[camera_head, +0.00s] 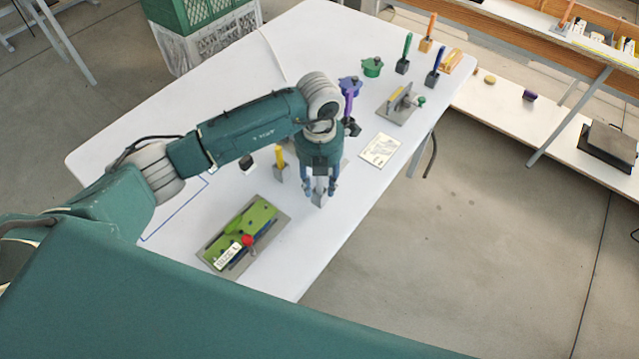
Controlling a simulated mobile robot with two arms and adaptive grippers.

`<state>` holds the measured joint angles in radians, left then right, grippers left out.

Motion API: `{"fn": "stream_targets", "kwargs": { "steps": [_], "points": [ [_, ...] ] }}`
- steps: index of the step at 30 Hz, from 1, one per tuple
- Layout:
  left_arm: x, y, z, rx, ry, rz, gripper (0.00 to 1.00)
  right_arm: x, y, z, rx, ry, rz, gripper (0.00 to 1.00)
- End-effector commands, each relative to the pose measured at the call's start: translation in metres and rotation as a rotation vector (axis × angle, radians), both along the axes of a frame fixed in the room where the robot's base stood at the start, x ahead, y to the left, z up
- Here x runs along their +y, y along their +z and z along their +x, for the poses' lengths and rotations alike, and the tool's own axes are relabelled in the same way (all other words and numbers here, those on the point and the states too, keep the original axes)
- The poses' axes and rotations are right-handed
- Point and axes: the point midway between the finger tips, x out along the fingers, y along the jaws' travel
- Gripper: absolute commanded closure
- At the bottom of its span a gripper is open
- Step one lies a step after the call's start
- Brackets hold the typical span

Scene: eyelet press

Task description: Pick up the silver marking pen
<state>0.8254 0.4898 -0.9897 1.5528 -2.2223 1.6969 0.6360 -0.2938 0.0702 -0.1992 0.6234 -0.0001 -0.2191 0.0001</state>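My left gripper (320,188) points down over the white table near its front right edge. Its two fingers are spread apart. A grey, silver-looking piece (319,200) shows between and just below the fingertips; it may be the silver marking pen or its stand. The gripper hides most of it, and I see no finger clearly pressed against it. My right gripper is not in view.
A yellow pen (280,156) in a stand is left of the gripper. A green press fixture (246,228) with a red knob lies at the lower left. A cream card (380,150) lies at right. Several coloured pens in stands, including a blue one (437,60), are farther back.

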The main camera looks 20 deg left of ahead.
Motion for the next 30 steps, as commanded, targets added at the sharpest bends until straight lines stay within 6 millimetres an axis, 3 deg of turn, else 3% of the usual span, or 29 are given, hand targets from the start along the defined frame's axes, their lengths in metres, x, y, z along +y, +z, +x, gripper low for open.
{"fn": "stream_targets", "kwargs": {
  "steps": [4,9,23,30],
  "points": [
    [0.000,0.000,0.000,0.000,-0.001,0.000,0.67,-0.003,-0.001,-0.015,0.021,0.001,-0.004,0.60],
    [0.000,0.000,0.000,0.000,0.000,-0.001,0.99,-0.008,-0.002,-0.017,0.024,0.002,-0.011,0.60],
    [0.000,0.003,0.000,0.000,0.000,-0.001,1.00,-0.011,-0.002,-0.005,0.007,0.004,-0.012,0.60],
    [0.000,0.028,0.001,-0.004,-0.001,-0.002,1.00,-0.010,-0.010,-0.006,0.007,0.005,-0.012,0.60]
  ]
}}
